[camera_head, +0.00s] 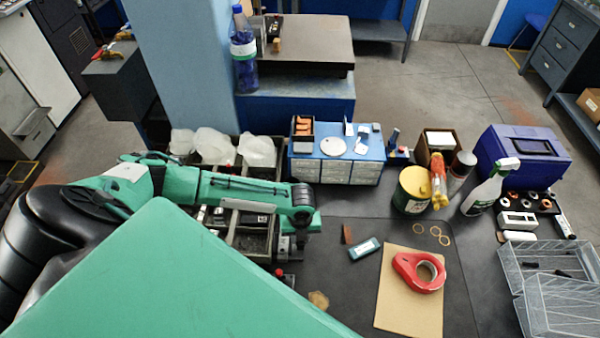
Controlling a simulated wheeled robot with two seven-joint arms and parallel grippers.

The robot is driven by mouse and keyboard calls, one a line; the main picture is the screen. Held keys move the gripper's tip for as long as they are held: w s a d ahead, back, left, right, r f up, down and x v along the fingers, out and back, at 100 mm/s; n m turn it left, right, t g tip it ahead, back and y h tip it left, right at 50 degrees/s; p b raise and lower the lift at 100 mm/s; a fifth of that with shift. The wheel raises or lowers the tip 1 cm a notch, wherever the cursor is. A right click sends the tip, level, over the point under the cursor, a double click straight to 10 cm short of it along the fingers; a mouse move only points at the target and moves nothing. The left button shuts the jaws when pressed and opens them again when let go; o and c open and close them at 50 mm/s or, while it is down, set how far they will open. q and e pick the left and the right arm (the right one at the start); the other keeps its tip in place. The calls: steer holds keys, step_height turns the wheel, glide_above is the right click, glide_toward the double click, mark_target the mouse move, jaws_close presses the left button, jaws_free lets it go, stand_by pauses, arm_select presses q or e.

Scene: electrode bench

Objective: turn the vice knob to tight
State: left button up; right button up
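My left arm comes in from the left, and its wrist end hangs over the bench near the middle of the view. My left gripper (300,241) points down there, dark and small. I cannot tell whether its fingers are open or shut, or whether they touch anything. A small red knob (279,272) shows just below and left of it, beside small grey metal parts. This may be the vice knob; the vice body is mostly hidden by my arm and the large green part of me in front. The knob's setting cannot be read. My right gripper is not in view.
A blue drawer unit (368,152) stands behind the wrist. To the right are a yellow-lidded can (414,181), a spray bottle (487,188) and a blue case (522,155). A red tape roll (407,270) lies on a brown board (390,315). Dark mat around a small blue-grey box (365,248) is fairly clear.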

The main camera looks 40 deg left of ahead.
arm_select(q)
steer(key=m, duration=0.2)
steer(key=shift+d+m, duration=0.1)
steer(key=shift+m, duration=0.8)
steer(key=o, duration=1)
steer(key=shift+c, duration=0.2)
steer(key=shift+r, duration=0.1)
